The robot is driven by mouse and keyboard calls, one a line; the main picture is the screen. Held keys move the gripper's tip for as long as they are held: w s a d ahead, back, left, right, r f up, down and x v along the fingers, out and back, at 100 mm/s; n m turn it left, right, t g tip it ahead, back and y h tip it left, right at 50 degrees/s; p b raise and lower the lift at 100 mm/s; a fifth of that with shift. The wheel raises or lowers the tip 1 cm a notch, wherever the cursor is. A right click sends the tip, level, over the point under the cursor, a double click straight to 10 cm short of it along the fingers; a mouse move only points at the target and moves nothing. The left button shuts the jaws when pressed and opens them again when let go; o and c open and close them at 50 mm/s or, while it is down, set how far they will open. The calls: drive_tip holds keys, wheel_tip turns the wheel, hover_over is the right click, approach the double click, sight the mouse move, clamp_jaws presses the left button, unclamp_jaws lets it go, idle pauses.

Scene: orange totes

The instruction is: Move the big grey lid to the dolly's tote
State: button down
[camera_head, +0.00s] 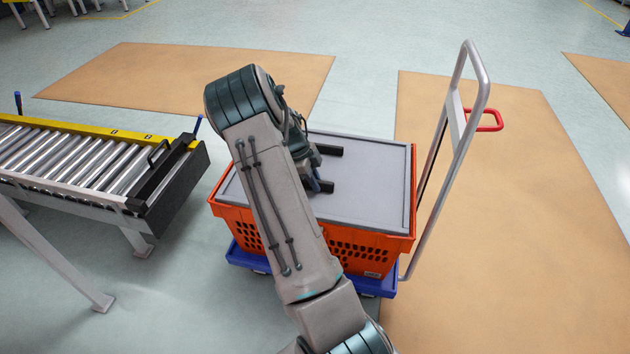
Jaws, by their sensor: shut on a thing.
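The big grey lid (370,190) lies flat over the top of the orange tote (375,243), with the tote's orange rim showing around its edges. The tote stands on the blue dolly (375,287). My gripper (337,169) is at the lid's middle, its two dark fingers set apart and shut on the lid. The exact spot where the fingers grip is hard to see. My arm hides the lid's left part and some of the tote's front wall. I cannot tell whether the lid rests fully on the rim.
The dolly's tall grey handle (463,130) with a red grip (487,121) rises right of the tote. A roller conveyor (80,160) with a black end stop stands at the left, apart from the tote. Brown floor mats (500,220) and open floor lie around.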

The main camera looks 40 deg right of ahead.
drive_tip(key=shift+f, duration=0.15)
drive_tip(key=c, duration=1.3)
unclamp_jaws()
drive_tip(key=shift+f, duration=0.1)
drive_tip(key=shift+s+a, duration=0.1)
drive_tip(key=w+a+r+n+t+y+p, duration=0.1)
drive_tip(key=a+r+n+p, duration=0.25)
drive_tip(key=r, duration=0.85)
drive_tip(key=a+r+n+p, duration=0.2)
drive_tip(key=a+r+p, duration=0.3)
drive_tip(key=r, duration=0.7)
drive_tip(key=s+a+r+n+t+p, duration=0.1)
drive_tip(key=s+a+r+n+p, duration=0.4)
drive_tip(key=s+a+r+n, duration=0.1)
drive_tip(key=s+a+r+n+t+y+p, duration=0.1)
drive_tip(key=s+a+r+n+t+p, duration=0.1)
drive_tip(key=s+a+r+n+p, duration=0.4)
drive_tip(key=s+a+r+n+t+y+p, duration=0.1)
drive_tip(key=s+a+r+n+t+p, duration=0.1)
drive_tip(key=s+a+r+n+p, duration=0.4)
drive_tip(key=shift+s+a+r+n, duration=0.25)
drive_tip(key=shift+s+r+n, duration=0.45)
drive_tip(key=shift+r, duration=0.3)
drive_tip(key=shift+s+a+r+n, duration=0.25)
drive_tip(key=shift+s+r+n, duration=0.45)
drive_tip(key=shift+r, duration=0.3)
drive_tip(key=shift+s+a+r+n, duration=0.25)
drive_tip(key=shift+s+r+n, duration=0.45)
drive_tip(key=shift+r, duration=0.3)
